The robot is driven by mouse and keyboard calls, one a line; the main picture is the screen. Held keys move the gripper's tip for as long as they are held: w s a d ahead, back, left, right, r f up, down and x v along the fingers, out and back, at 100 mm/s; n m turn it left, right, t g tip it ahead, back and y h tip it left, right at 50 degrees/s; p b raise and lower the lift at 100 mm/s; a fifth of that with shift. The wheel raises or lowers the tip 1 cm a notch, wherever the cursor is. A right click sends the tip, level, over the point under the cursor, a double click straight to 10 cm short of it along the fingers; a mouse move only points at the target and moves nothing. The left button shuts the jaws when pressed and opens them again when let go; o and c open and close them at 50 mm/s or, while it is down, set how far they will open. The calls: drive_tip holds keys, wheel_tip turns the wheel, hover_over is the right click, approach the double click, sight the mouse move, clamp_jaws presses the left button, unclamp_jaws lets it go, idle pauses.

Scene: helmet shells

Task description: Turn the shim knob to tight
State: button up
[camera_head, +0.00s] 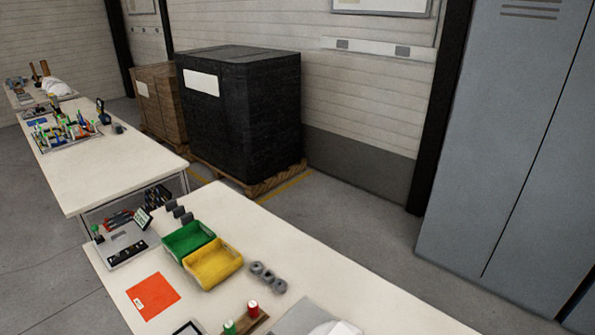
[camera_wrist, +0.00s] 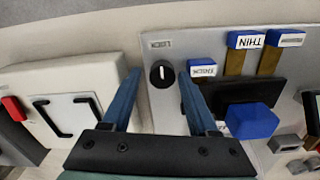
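In the wrist view a small round black knob (camera_wrist: 161,74) with a white pointer mark sits on a light grey panel (camera_wrist: 158,108). A small printed label (camera_wrist: 160,44) is above it, too small to read surely. The pointer mark stands roughly upright in the picture. My gripper (camera_wrist: 158,76) is open, with one blue finger left of the knob and one right of it. Both fingers look apart from the knob; I cannot tell how far their tips are above the panel. My gripper and the knob cannot be made out in the head view.
Blue tabs, one labelled THIN (camera_wrist: 246,40), and a blue block (camera_wrist: 250,120) are close right of my gripper. A red part (camera_wrist: 14,108) and black brackets (camera_wrist: 70,115) are left. In the head view, green (camera_head: 188,238) and yellow (camera_head: 213,264) bins stand on the near table.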

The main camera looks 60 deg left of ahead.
drive_tip(key=shift+s+a+f, duration=0.1)
drive_tip(key=shift+s+a, duration=0.05)
drive_tip(key=shift+a, duration=0.1)
idle(0.4)
drive_tip(key=n, duration=0.2)
drive_tip(key=shift+f+n+b, duration=0.1)
drive_tip(key=shift+n+b, duration=0.2)
drive_tip(key=shift+b, duration=0.05)
drive_tip(key=n+b, duration=0.1)
drive_tip(key=n, duration=0.4)
drive_tip(key=shift+s+n+b, duration=0.2)
drive_tip(key=shift+n+b, duration=0.1)
drive_tip(key=shift+b, duration=0.05)
drive_tip(key=n+b, duration=0.2)
drive_tip(key=n, duration=0.3)
drive_tip(key=shift+w+b, duration=0.15)
drive_tip(key=shift+b, duration=0.2)
drive_tip(key=n+b, duration=0.3)
drive_tip(key=n, duration=0.2)
drive_tip(key=shift+f, duration=0.1)
wheel_tip(320, 180, up, 14)
drive_tip(key=w+r+m+t+y+b, duration=0.1)
drive_tip(key=w+r+m+t, duration=0.2)
drive_tip(key=w+r, duration=0.3)
drive_tip(key=w+a+r+m+t+y+b, duration=0.1)
drive_tip(key=w+r+t, duration=0.3)
drive_tip(key=w, duration=0.7)
drive_tip(key=shift+w+a+r+m+t+y, duration=0.2)
drive_tip(key=shift+w+r+m+t+y, duration=0.2)
drive_tip(key=shift+r+m+y, duration=0.5)
